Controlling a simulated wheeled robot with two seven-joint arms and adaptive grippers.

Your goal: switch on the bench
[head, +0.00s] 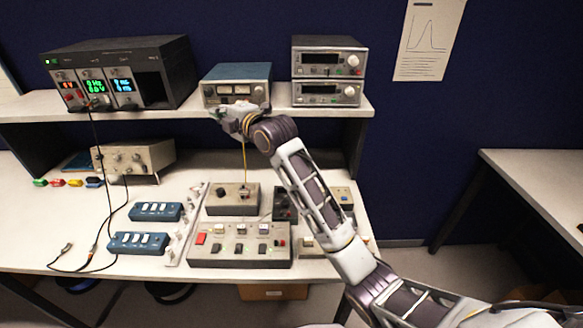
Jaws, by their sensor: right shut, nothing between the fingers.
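The white bench (80,215) carries several instruments and a raised shelf (40,106). My right gripper (219,113) is at the shelf's front edge, in front of the lower part of a teal-topped meter box (236,72). It is shut with nothing in it; I cannot tell whether it touches the box. On the bench below are a grey box with a red switch (240,254), a smaller beige box (222,200) and two blue switch boxes (156,211) (138,243). My right forearm hides part of the bench's right side. My left gripper is out of view.
A black rack with lit displays (120,72) stands on the shelf's left, and two stacked grey instruments (326,70) stand on its right. Black cables (103,215) hang over the bench's left part. Another table (535,170) stands at the right, with a floor gap between.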

